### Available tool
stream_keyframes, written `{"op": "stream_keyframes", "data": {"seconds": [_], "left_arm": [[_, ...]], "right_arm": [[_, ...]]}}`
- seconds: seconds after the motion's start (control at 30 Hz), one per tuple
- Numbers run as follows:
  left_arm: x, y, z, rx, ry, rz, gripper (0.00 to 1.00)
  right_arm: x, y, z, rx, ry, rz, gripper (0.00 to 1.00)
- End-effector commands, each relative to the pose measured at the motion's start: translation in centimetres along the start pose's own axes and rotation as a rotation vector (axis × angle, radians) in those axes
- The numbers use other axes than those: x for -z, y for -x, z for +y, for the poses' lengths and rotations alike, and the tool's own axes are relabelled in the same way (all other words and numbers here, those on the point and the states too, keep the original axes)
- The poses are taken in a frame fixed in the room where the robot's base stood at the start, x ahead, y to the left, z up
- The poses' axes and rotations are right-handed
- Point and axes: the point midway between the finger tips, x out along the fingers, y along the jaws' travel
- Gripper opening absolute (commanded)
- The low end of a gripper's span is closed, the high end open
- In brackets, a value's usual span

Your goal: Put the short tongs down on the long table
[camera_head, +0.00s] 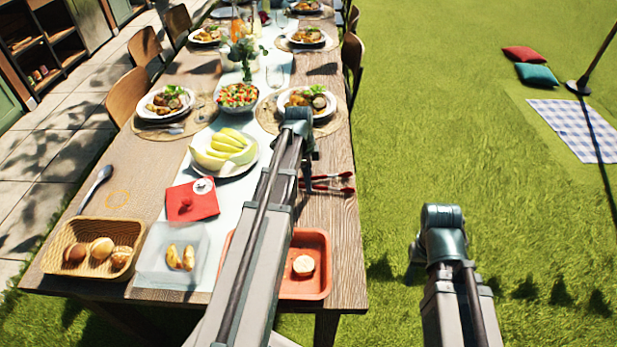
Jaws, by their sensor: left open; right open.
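The short tongs (335,188) have red arms and lie near the right edge of the long wooden table (333,215), seemingly on its top. Their left end is partly hidden behind my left gripper and arm. My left gripper (309,180) is open and points down at the left end of the tongs; whether it touches them I cannot tell. My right gripper (417,254) is open and empty over the grass, right of the table, mostly hidden by its own wrist.
A red tray (322,285) with a bun, a clear container (160,262), a bread basket (85,265), a red napkin (190,203) and a fruit plate (245,163) fill the near end. Plates and chairs stand farther back. Bare wood lies between the tongs and the red tray.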

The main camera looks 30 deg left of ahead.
Motion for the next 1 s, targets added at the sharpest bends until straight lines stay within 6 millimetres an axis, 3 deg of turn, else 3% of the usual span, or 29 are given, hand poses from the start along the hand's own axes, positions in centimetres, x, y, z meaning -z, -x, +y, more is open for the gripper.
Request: {"op": "stream_keyframes", "data": {"seconds": [0.27,0.8,1.0], "left_arm": [[0.1,2.8,0.0,0.000,0.000,0.000,0.79],[0.1,11.2,0.0,0.000,0.001,0.000,0.79],[0.0,13.4,0.0,0.000,0.001,0.000,0.79]], "right_arm": [[-0.2,2.8,0.3,0.000,0.000,0.000,0.50],[-0.7,11.1,1.1,0.000,-0.001,0.000,0.50],[-0.8,13.2,1.3,0.000,-0.001,0.000,0.50]]}}
